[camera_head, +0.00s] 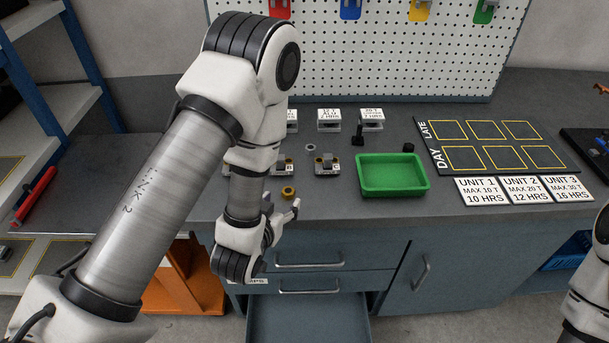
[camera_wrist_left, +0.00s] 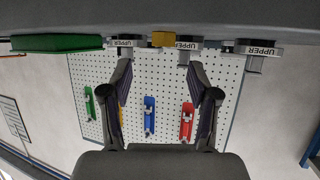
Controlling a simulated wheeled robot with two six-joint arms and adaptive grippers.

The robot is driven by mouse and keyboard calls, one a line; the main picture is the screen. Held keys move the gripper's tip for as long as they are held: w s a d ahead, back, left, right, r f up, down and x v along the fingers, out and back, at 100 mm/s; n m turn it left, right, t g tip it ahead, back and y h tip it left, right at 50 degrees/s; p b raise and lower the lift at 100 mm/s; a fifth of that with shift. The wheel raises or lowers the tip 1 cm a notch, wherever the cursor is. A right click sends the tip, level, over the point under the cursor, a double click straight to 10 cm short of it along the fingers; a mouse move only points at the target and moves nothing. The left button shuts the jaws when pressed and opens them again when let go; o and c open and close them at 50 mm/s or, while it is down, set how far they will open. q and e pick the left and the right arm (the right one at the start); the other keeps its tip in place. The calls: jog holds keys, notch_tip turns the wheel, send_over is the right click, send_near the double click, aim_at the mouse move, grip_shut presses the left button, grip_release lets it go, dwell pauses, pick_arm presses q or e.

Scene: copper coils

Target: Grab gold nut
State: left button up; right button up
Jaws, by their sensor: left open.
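The gold nut (camera_head: 288,193) lies on the grey worktop near its front edge, left of the green tray. It shows as a small yellow piece at the top of the left wrist view (camera_wrist_left: 163,39). My left gripper (camera_head: 283,205) is at the worktop's front edge, just beside the nut in the head view. Its fingers are apart with nothing between them, and the left wrist view (camera_wrist_left: 163,88) shows this too. The exact gap to the nut cannot be told. The right gripper is out of view.
A green tray (camera_head: 393,190) stands right of the nut. Coil blocks (camera_head: 327,163) marked UPPER (camera_wrist_left: 188,45), a small grey ring (camera_head: 310,147) and label cards (camera_head: 330,115) are behind it. A scheduling board (camera_head: 495,148) lies to the right. An open drawer (camera_head: 308,318) is below.

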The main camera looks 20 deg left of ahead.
aim_at(288, 190)
pick_arm(q)
jog(key=shift+w+a+f+b, duration=0.2)
jog(key=shift+w+f+b, duration=0.15)
jog(key=shift+f+b, duration=0.1)
jog(key=shift+w+r, duration=0.15)
jog(key=shift+r, duration=0.05)
jog(key=p+x, duration=0.1)
jog(key=x, duration=0.3)
jog(key=shift+w+a+f+p, duration=0.1)
jog(key=shift+w+p, duration=0.2)
jog(key=shift+w, duration=0.05)
jog(key=shift+w+a+f, duration=0.1)
jog(key=shift+w+f, duration=0.1)
jog(key=shift+w, duration=0.1)
jog(key=shift+s, duration=0.1)
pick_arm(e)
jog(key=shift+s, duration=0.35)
pick_arm(q)
grip_shut()
